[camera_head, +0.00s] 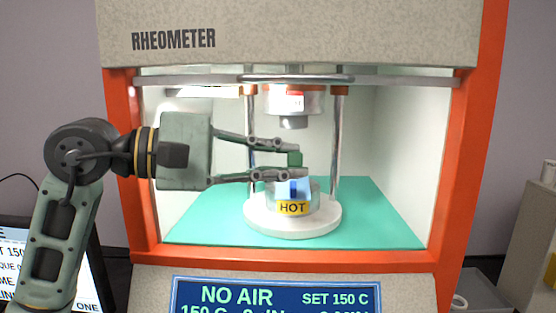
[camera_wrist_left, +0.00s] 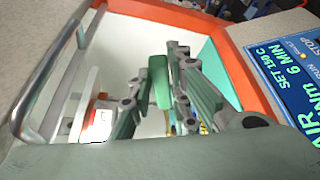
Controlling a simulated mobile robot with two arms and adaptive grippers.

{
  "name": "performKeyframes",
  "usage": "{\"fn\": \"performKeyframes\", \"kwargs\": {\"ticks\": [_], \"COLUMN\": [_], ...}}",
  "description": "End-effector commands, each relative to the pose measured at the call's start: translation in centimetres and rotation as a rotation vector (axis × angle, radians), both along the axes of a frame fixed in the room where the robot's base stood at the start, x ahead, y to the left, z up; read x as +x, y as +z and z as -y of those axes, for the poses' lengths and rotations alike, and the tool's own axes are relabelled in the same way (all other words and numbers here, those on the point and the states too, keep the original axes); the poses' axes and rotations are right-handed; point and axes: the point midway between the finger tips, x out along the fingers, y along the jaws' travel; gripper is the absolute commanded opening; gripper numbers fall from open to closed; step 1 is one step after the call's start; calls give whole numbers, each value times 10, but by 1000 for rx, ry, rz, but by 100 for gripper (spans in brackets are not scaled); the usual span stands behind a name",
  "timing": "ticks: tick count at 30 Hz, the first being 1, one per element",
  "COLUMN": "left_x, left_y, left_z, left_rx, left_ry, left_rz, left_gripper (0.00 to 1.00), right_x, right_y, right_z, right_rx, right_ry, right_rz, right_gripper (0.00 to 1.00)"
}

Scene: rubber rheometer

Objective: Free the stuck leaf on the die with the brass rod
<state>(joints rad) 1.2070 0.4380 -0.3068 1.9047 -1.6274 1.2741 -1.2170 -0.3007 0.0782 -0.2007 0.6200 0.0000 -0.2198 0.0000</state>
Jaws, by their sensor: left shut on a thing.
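My left gripper (camera_head: 297,160) reaches in from the left between the dies of the rheometer. It is shut on a green piece (camera_head: 295,158), which also shows between the fingers in the left wrist view (camera_wrist_left: 160,82). I cannot tell whether this is the brass rod's handle; no brass shaft shows clearly. Just under the lower finger is the lower die (camera_head: 309,201) with a yellow HOT label. A pale blue patch with a dark blue mark (camera_head: 293,189) sits on its front, perhaps the leaf. The upper die (camera_head: 292,103) hangs above, apart from the gripper. My right gripper is not in view.
Two metal columns (camera_head: 338,135) flank the dies. The orange frame (camera_head: 466,150) bounds the opening, and a guard bar (camera_head: 405,82) crosses its top. The teal floor (camera_head: 385,225) is clear at right. The display (camera_head: 275,297) reads NO AIR.

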Motion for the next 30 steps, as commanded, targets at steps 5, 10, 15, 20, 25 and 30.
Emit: {"fn": "performKeyframes", "kwargs": {"ticks": [5,10,15,20,25,30], "left_x": [0,0,0,0,0,0], "left_y": [-2,-3,-3,0,9,18], "left_z": [0,0,0,0,0,0], "left_rx": [-1,-1,0,0,-1,-1], "left_ry": [0,0,0,0,0,0], "left_rz": [0,0,-1,-1,0,0], "left_gripper": [0,0,0,0,0,0], "right_x": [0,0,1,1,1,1], "right_y": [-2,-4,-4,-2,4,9], "right_z": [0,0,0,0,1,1], "right_rx": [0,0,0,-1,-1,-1], "right_ry": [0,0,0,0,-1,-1], "right_rz": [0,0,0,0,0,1], "right_gripper": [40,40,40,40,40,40]}}
